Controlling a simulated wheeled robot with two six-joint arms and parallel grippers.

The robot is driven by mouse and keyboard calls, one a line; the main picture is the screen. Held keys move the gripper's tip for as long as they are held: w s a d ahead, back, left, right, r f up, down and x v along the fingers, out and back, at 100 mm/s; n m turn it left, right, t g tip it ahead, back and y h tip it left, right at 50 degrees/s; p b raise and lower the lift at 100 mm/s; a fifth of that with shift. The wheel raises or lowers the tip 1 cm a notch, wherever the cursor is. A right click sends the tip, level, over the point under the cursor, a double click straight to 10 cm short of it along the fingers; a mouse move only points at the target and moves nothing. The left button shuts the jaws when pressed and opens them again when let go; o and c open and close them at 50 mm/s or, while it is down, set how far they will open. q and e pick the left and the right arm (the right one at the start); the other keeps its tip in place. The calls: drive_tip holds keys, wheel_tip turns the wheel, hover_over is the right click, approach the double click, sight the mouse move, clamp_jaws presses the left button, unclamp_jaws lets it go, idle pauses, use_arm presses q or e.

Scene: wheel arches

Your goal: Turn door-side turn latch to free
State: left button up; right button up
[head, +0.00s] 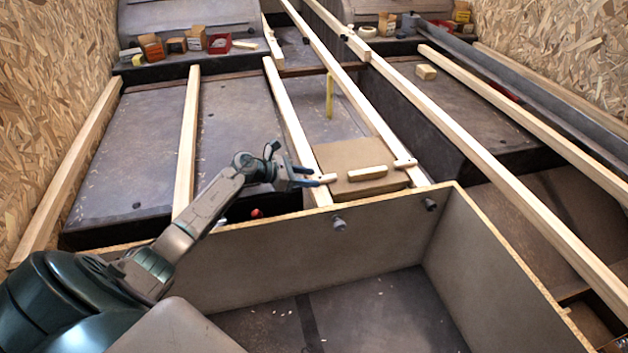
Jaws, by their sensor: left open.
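A brown panel (335,158) with a pale wooden grip block (367,173) sits between two long wooden battens. A small pale wooden turn latch (327,179) lies at the panel's left edge, on the left batten. A second turn latch (405,163) lies at the panel's right edge, its inner end reaching over the panel. I cannot tell from the picture which one is door-side. My left gripper (304,178) is open, just left of the left latch, with its fingertips close to that latch. Whether they touch it is too small to tell. My right gripper is not in view.
A plywood-edged box wall (280,262) stands in front of the panel, with two dark round knobs (339,223) on it. Long battens (187,140) run away on both sides. Small boxes (152,47) stand on the far ledge. A yellow upright strip (329,95) stands behind the panel.

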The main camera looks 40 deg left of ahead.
sight(324, 179)
use_arm(q)
drive_tip(key=shift+x, duration=1.15)
